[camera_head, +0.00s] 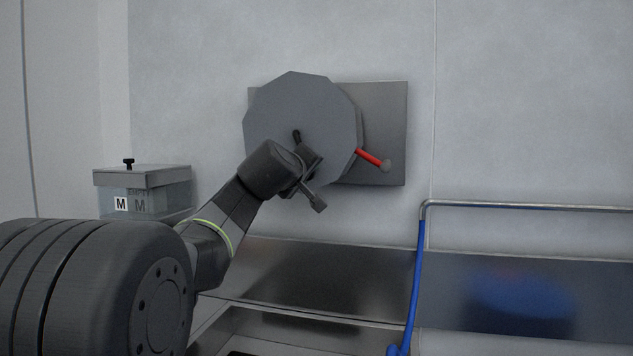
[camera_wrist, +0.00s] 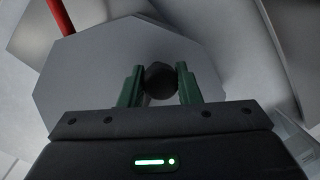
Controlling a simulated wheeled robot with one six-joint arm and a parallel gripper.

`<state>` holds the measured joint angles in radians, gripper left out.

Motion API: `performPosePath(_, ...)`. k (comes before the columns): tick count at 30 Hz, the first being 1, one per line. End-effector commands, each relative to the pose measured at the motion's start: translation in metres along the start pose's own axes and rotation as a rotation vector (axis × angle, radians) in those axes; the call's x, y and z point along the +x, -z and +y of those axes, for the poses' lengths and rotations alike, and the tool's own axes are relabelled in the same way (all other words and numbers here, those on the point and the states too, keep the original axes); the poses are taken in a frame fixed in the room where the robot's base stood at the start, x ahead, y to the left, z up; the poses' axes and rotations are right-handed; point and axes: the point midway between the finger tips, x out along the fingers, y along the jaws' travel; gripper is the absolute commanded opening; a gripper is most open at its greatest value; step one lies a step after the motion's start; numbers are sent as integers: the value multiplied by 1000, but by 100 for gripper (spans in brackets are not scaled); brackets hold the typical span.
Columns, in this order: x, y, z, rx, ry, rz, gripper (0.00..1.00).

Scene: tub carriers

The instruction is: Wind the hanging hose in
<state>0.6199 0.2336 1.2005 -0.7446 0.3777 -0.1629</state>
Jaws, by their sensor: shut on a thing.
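The hose reel (camera_head: 300,100) is a grey, many-sided disc on a metal wall plate (camera_head: 385,120). Its flat face also fills much of the wrist view (camera_wrist: 95,75). My gripper (camera_wrist: 160,82) is in front of the reel face, its green fingers shut on a dark round crank knob (camera_wrist: 159,80). In the head view my wrist hides the lower middle of the reel and most of the knob. A blue hose (camera_head: 416,285) hangs down from the bent end of a metal rail (camera_head: 520,206) at the right.
A red lever (camera_head: 370,157) with a grey end sticks out at the reel's right side. A lidded grey box (camera_head: 142,178) marked M stands at the left. A steel ledge (camera_head: 320,280) runs below the reel. The wall above is clear.

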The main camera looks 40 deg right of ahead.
Motion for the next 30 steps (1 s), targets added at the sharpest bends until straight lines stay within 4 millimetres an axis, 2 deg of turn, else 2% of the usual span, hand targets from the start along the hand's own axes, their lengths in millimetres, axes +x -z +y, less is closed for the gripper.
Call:
performPosePath(1, 2, -2, -10, 42, 7, 4, 0)
performPosePath(12, 2, 16, -30, 314, 34, 30, 0)
performPosePath(21, 2, 24, -35, 422, 44, 40, 0)
performPosePath(30, 2, 27, -36, 446, 46, 43, 0)
